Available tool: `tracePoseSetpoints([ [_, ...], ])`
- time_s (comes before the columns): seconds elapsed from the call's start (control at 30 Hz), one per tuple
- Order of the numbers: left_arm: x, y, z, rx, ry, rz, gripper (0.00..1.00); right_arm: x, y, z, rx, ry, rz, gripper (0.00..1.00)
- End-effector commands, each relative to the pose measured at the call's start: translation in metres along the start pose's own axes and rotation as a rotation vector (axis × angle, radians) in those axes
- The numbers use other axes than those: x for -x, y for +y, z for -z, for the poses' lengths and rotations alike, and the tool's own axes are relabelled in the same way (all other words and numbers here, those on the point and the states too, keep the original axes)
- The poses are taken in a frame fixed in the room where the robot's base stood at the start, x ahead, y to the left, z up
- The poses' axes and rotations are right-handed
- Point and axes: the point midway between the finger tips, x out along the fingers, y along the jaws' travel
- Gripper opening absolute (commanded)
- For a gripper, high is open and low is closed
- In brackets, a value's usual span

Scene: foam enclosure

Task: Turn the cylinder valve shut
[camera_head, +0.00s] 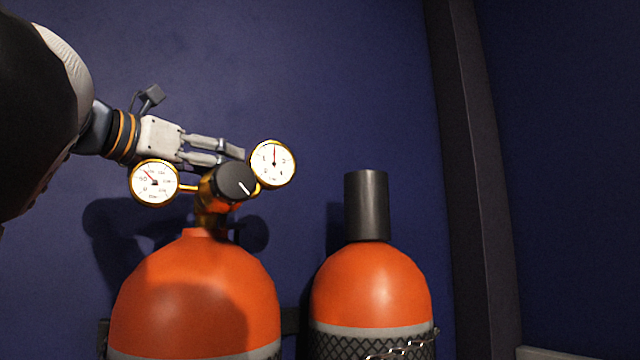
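An orange gas cylinder (195,300) stands at the lower left with a brass valve body (208,205) on its neck. A black round knob (236,181) with a white line faces me on the valve. The line slants down to the right. A gauge on the left (154,183) and a gauge on the right (272,164) flank the knob. My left gripper (236,158) comes in from the left, just above and behind the knob. Its fingertips are partly hidden by the knob and right gauge, so its opening and any contact are unclear. My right gripper is not in view.
A second orange cylinder (371,285) with a tall black cap (367,205) stands to the right, its lower part in black mesh. A blue wall (320,80) is behind. A dark vertical post (477,180) rises at the right. The space above the second cylinder is clear.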

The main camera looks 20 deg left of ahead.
Motion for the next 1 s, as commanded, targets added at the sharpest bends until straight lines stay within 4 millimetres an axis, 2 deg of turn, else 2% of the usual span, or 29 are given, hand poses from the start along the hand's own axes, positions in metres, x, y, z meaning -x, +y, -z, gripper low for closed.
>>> tracePoseSetpoints([
  [0.2, -0.0002, 0.0000, -0.0003, 0.000, 0.000, 0.000, 0.62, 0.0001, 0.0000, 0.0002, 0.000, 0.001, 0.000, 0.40],
  [0.4, 0.0000, 0.0000, -0.0002, 0.000, 0.000, 0.000, 0.17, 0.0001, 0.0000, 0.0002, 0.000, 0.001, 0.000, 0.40],
  [0.43, 0.0000, 0.0000, -0.0003, 0.000, 0.000, 0.000, 0.15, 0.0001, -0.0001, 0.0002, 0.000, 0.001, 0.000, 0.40],
  [0.73, 0.0002, 0.0005, -0.0005, 0.001, -0.001, 0.035, 0.15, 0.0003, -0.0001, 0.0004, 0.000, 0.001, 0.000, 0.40],
  [1.0, 0.0005, 0.0009, -0.0009, 0.002, -0.003, 0.200, 0.15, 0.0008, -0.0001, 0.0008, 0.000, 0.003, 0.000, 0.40],
])
